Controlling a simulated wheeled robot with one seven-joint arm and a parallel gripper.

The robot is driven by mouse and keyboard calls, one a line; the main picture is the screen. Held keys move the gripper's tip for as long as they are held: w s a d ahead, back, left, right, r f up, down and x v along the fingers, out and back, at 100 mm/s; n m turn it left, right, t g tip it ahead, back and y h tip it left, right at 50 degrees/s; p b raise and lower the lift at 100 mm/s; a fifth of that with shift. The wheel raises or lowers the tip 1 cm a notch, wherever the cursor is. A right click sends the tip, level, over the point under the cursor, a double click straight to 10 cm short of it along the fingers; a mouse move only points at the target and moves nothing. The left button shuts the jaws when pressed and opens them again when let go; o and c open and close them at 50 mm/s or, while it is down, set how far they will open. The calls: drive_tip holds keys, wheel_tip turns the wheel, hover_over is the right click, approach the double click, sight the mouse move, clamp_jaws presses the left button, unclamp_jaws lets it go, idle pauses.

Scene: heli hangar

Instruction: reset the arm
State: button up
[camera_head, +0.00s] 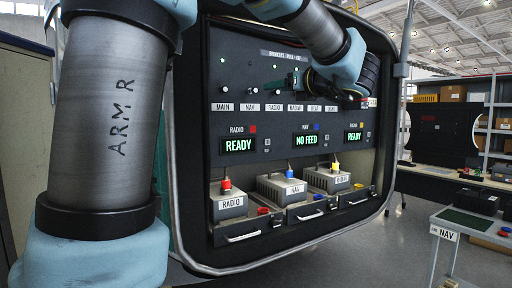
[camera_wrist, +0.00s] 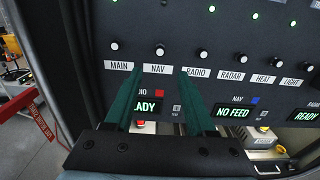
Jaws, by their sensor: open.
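My arm (camera_head: 110,110) fills the left of the head view and comes back in at the top right. My gripper (camera_head: 270,88) is in front of the breaker row of the dark panel (camera_head: 235,60). In the wrist view its two green fingers (camera_wrist: 160,72) are spread, with nothing held between them. They point at the panel near the NAV and RADIO labels. I cannot tell whether a fingertip touches the panel.
Displays read READY (camera_head: 237,146), NO FEED (camera_head: 307,140) and READY (camera_head: 354,136). Below stand the RADIO box (camera_head: 228,204), NAV box (camera_head: 285,188) and RADAR box (camera_head: 328,178). A NAV-labelled cart (camera_head: 445,234) stands right, with open floor between.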

drive_tip(key=s+a+f+n+g, duration=0.1)
drive_tip(key=a+f+n+g, duration=0.25)
drive_tip(key=f, duration=0.45)
drive_tip(key=s+a+f+n+g+h, duration=0.1)
drive_tip(key=a+f+n+g, duration=0.2)
drive_tip(key=a+f, duration=0.35)
drive_tip(key=s+a+f+n+g, duration=0.1)
drive_tip(key=a+f+n+g, duration=0.2)
drive_tip(key=f, duration=0.7)
drive_tip(key=s+a+f+n+g+h, duration=0.2)
drive_tip(key=s+a+f+n+h, duration=0.1)
drive_tip(key=s+f+n, duration=0.3)
drive_tip(key=s+a+f+n+g+h, duration=0.3)
drive_tip(key=s+f+n, duration=0.3)
drive_tip(key=f+n, duration=0.4)
drive_tip(key=n, duration=0.4)
drive_tip(key=shift+s+f+h, duration=0.15)
drive_tip(key=shift+f+h, duration=0.2)
drive_tip(key=shift+h, duration=0.05)
